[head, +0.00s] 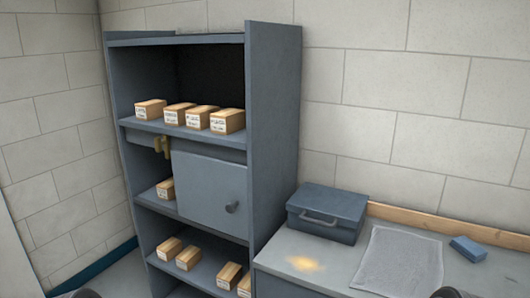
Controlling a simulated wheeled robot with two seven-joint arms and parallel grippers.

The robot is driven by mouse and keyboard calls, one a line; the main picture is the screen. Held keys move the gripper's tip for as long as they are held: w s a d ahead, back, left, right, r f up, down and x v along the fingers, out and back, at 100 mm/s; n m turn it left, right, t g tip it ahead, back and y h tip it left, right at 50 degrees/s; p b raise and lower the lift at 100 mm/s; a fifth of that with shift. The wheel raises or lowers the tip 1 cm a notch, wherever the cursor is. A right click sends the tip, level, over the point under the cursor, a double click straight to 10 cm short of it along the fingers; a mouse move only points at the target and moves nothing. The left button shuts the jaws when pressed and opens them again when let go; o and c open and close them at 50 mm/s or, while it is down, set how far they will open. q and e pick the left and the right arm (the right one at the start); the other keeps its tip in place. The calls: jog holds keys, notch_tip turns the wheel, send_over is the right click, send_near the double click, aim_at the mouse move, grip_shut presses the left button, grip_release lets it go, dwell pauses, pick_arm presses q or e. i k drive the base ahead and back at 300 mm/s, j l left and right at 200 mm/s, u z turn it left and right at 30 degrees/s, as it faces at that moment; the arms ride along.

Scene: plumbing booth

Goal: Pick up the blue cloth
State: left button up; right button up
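A small blue block-like thing (468,249), which looks like the folded blue cloth, lies on the grey bench top (305,247) at the far right. It is to the right of a grey textured mat (400,264) and close to the wooden strip along the wall. Nothing is touching it from above. Neither of my grippers can be made out. Only small dark rounded shapes show at the bottom edge, left and right, probably parts of my arms.
A blue-grey metal box with a handle (327,213) stands on the bench left of the mat. A tall grey shelf unit (272,130) with several small cartons (228,120) and a cabinet door (210,192) stands left of the bench. A wooden strip (445,226) edges the wall.

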aim_at(473, 253)
jog(key=z, duration=1.4)
jog(key=u, duration=0.4)
jog(key=l+u, duration=0.35)
jog(key=k+l+u, duration=0.15)
jog(key=l+u, duration=0.2)
jog(key=k+l+u, duration=0.1)
jog(key=l+u, duration=0.25)
jog(key=k+l, duration=0.2)
jog(key=l, duration=0.2)
jog(key=k+l+u, duration=0.1)
jog(key=l, duration=0.3)
jog(key=k+l, duration=0.3)
jog(key=k+l+u, duration=0.15)
jog(key=l, duration=0.3)
jog(key=k, duration=0.1)
